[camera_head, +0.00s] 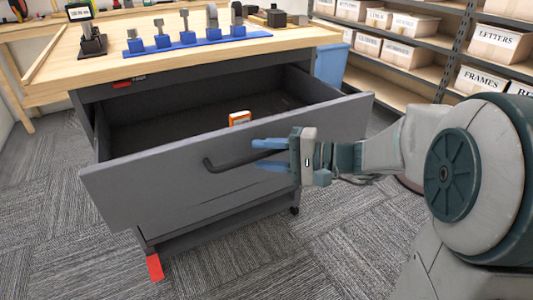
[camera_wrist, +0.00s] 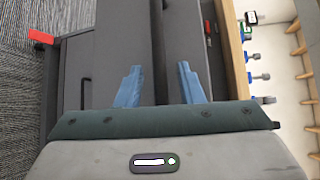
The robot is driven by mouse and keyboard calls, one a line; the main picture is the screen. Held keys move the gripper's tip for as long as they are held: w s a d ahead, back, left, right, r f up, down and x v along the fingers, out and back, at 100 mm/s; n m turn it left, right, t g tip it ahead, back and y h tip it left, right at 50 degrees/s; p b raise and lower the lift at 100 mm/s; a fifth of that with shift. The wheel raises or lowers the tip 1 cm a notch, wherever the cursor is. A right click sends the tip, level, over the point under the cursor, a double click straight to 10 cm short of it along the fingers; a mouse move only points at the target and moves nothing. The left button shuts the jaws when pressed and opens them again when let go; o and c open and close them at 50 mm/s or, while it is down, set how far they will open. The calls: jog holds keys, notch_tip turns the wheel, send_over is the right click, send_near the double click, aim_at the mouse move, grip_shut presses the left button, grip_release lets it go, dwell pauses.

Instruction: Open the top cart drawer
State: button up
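The cart's top drawer (camera_head: 150,190) is pulled well out, with its dark inside in view in the head view. Its dark bar handle (camera_head: 228,164) runs across the grey front. My gripper (camera_head: 270,155) is at the right part of the handle, reaching in from the right. Its two blue fingers are apart, one above the other, with the handle's end seeming to pass between them. In the wrist view my gripper (camera_wrist: 158,88) also shows its fingers spread with a gap. Whether either finger touches the handle cannot be told.
A small orange and white box (camera_head: 240,118) is in the drawer. The wooden cart top (camera_head: 180,60) bears tools on a blue rack (camera_head: 190,43). Shelves with labelled boxes (camera_head: 497,43) stand at the back right. A blue bin (camera_head: 331,63) is behind the cart. Carpet is clear in front.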

jog(key=shift+d+r, duration=0.15)
jog(key=shift+d, duration=0.4)
jog(key=p+v, duration=0.3)
jog(key=v, duration=0.9)
jog(key=shift+s+d, duration=0.2)
jog(key=shift+d, duration=0.2)
jog(key=s+a+r+n+g+h+p, duration=0.1)
jog(key=s+a+r+g+h+p, duration=0.15)
jog(key=s+r+h+p, duration=0.4)
jog(key=s+a+r+n+g+h+p, duration=0.1)
jog(key=s+a+r+g+p, duration=0.15)
jog(key=p, duration=0.75)
jog(key=s+d+r+n+t+h+p, duration=0.1)
jog(key=d+r+h+p, duration=0.2)
jog(key=r+p, duration=0.4)
jog(key=s+d+r+n+t+h+p, duration=0.1)
jog(key=d+r+t+h+p, duration=0.1)
jog(key=r+h+p, duration=0.3)
notch_tip(320, 180, up, 2)
jog(key=p, duration=0.3)
jog(key=shift+s+d+n+p, duration=0.2)
jog(key=shift+d+n+p, duration=0.15)
jog(key=shift+d+n, duration=0.05)
